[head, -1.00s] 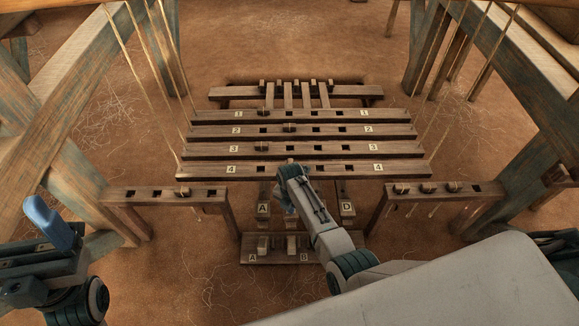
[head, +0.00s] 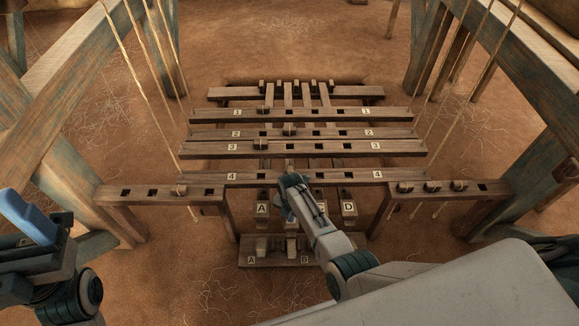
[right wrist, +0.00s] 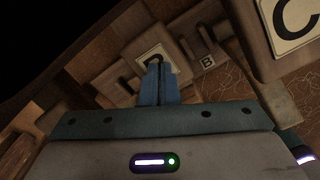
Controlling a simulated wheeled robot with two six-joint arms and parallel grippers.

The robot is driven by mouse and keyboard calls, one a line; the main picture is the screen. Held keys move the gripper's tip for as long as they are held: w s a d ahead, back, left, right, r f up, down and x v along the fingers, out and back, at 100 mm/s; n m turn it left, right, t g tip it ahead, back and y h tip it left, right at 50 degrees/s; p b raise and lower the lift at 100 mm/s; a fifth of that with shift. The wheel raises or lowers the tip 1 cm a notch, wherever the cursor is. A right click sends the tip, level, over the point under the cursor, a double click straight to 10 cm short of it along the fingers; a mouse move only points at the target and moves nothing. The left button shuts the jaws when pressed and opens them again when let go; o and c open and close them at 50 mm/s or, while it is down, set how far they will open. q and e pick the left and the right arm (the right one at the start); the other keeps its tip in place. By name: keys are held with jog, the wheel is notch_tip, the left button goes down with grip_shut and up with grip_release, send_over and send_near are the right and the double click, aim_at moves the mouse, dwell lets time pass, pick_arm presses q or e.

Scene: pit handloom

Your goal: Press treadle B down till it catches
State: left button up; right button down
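My right gripper (head: 285,216) reaches down among the treadles, its blue fingers together. In the right wrist view its fingertips (right wrist: 156,70) lie over the treadle plate marked B (right wrist: 151,55), partly covering the letter and seeming to touch the treadle. In the head view my arm hides treadle B. A front board (head: 270,264) carries wooden catches by small A and B labels; the small B label (right wrist: 208,62) also shows in the wrist view. Whether treadle B is caught is not clear. My left gripper (head: 27,216) is far left, away from the treadles.
Treadles A (head: 262,208) and D (head: 348,206) flank my arm; a plate marked C (right wrist: 294,18) is close to the right gripper. Numbered cross bars hang beyond; bar 4 (head: 300,178) is low, bar 3 (head: 212,150) higher. Slotted side rails (head: 130,194) and cords stand either side.

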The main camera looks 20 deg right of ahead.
jog(key=shift+s+f+b, duration=0.1)
jog(key=shift+f+b, duration=0.25)
jog(key=shift+f, duration=0.45)
jog(key=shift+r, duration=0.15)
notch_tip(320, 180, up, 5)
jog(key=p, duration=0.5)
jog(key=shift+s+p, duration=0.1)
jog(key=shift+p, duration=0.3)
